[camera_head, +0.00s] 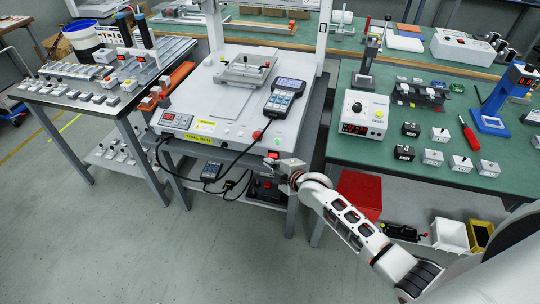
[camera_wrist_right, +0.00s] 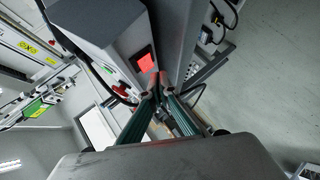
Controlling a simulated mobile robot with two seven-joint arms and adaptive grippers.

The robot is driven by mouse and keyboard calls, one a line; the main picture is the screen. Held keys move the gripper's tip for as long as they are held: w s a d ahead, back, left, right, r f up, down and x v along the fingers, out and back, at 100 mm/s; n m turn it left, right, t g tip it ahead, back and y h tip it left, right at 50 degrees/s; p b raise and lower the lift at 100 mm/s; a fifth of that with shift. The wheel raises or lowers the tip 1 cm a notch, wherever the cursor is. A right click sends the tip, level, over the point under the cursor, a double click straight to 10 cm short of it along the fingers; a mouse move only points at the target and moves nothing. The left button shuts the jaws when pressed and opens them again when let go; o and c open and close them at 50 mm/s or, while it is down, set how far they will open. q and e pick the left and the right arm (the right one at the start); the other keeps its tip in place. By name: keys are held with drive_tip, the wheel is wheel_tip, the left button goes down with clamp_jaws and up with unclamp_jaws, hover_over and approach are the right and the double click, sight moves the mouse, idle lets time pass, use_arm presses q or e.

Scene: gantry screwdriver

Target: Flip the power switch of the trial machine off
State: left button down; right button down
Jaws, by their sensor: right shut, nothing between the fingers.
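The trial machine (camera_head: 235,95) is a white gantry unit with a yellow label (camera_head: 198,138) on its front. Its power switch (camera_head: 273,155) is a small red rocker low at the front right corner. In the right wrist view the switch (camera_wrist_right: 146,62) glows red in a black frame on a grey face. My right gripper (camera_head: 271,167) is shut and empty, just below the switch. In the wrist view its fingertips (camera_wrist_right: 157,80) are close to the switch's lower edge; I cannot tell whether they touch. My left gripper is not in view.
A red knob (camera_wrist_right: 120,88) sits beside the switch in the wrist view. Black cables (camera_head: 228,185) hang below the machine's front. A green-topped bench (camera_head: 440,130) with several blocks and tools stands at right, a grey parts table (camera_head: 75,98) at left. The floor in front is clear.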

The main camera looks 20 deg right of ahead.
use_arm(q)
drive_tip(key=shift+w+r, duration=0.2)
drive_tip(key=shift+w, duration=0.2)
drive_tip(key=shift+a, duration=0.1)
use_arm(e)
drive_tip(key=shift+w, duration=0.1)
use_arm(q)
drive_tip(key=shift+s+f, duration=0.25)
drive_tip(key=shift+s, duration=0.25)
use_arm(e)
drive_tip(key=shift+w+d, duration=0.15)
drive_tip(key=shift+w, duration=0.2)
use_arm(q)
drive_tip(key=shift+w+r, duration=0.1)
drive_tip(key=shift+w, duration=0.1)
use_arm(e)
drive_tip(key=shift+w+d, duration=0.1)
drive_tip(key=shift+w, duration=0.05)
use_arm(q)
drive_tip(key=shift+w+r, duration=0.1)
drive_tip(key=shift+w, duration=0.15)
use_arm(e)
drive_tip(key=shift+w, duration=0.1)
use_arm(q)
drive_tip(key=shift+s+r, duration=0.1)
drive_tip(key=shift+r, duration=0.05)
